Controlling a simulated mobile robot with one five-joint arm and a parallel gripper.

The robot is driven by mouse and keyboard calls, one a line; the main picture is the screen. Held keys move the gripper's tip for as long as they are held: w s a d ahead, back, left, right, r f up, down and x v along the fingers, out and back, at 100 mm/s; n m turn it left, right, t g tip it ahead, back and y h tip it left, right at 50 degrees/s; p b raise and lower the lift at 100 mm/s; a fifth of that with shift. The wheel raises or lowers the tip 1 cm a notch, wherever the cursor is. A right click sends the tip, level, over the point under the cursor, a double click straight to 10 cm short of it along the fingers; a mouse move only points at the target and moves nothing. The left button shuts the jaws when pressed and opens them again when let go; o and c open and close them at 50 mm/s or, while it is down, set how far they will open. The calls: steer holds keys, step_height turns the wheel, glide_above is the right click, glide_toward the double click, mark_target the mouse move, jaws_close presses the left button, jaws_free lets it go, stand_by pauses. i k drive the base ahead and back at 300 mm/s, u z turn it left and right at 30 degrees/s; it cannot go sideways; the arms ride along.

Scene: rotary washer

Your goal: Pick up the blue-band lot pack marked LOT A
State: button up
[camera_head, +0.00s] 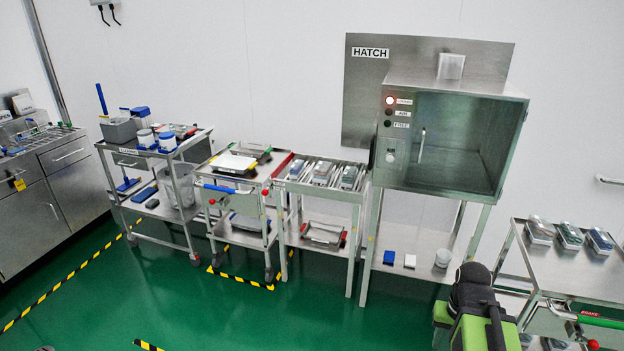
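Three lot packs lie side by side on the steel cart at the right. The rightmost pack (600,241) has a blue band, the middle pack (570,236) looks green, and the left pack (540,231) has a reddish band. Their lot letters are too small to read. Several more packs (323,172) lie in the slotted rack left of the hatch; their band colours and markings are unclear. Green and black parts of my own body show at the bottom right, left of the cart. I cannot make out gripper fingers, and no pack is seen held.
The steel hatch (455,140) has a red lamp lit and looks empty inside. Trolleys (240,190) line the wall to the left. The green floor (200,310) in front is mostly clear, with yellow-black tape lines.

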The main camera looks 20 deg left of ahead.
mark_target(298, 169)
steer(key=z, duration=0.15)
steer(key=k, duration=0.35)
steer(key=u, duration=0.95)
steer(key=i, duration=0.9)
steer(key=u, duration=0.35)
steer(key=i, duration=1.5)
steer(key=z, duration=0.65)
